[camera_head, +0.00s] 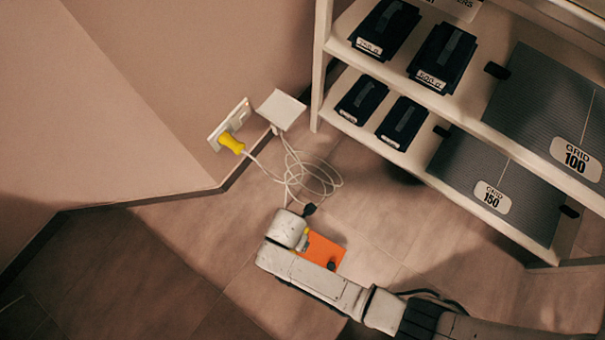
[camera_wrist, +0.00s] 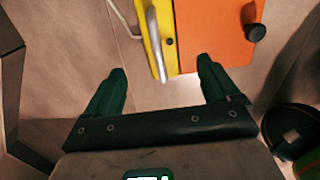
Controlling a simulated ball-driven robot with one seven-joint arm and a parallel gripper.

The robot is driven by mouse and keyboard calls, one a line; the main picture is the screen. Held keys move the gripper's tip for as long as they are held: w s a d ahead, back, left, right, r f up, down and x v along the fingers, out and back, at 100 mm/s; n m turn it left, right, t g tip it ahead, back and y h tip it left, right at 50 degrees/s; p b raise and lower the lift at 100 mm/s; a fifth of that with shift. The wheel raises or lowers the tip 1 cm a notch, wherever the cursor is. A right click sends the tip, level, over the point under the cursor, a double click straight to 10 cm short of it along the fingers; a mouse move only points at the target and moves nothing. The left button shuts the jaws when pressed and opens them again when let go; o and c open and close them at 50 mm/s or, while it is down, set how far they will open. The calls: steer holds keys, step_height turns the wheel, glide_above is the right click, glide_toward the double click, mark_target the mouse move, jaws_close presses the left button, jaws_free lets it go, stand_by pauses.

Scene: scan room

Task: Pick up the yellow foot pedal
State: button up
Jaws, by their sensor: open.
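The yellow foot pedal (camera_wrist: 154,28) is at the top middle of the wrist view, with a silver metal bar along it. An orange part (camera_wrist: 215,30) with a black knob lies right beside it; I cannot tell if they are joined. My gripper (camera_wrist: 161,70) is open and empty, its two green fingers apart, with the pedal's near end between and just beyond the fingertips. In the head view, the orange part (camera_head: 325,250) lies on the floor, and only a sliver of the yellow pedal (camera_head: 303,241) shows past my arm. My fingers are hidden there.
A white shelf (camera_head: 318,60) with dark boxes and grid panels stands at the right. A white cable (camera_head: 290,170) lies looped on the floor near a yellow plug (camera_head: 231,143) at the wall socket and a white box (camera_head: 281,109). Floor at the lower left is clear.

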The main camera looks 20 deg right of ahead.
steer(key=shift+f+b, duration=2.9)
steer(key=shift+f, duration=1.5)
jaws_close()
steer(key=shift+w, duration=0.1)
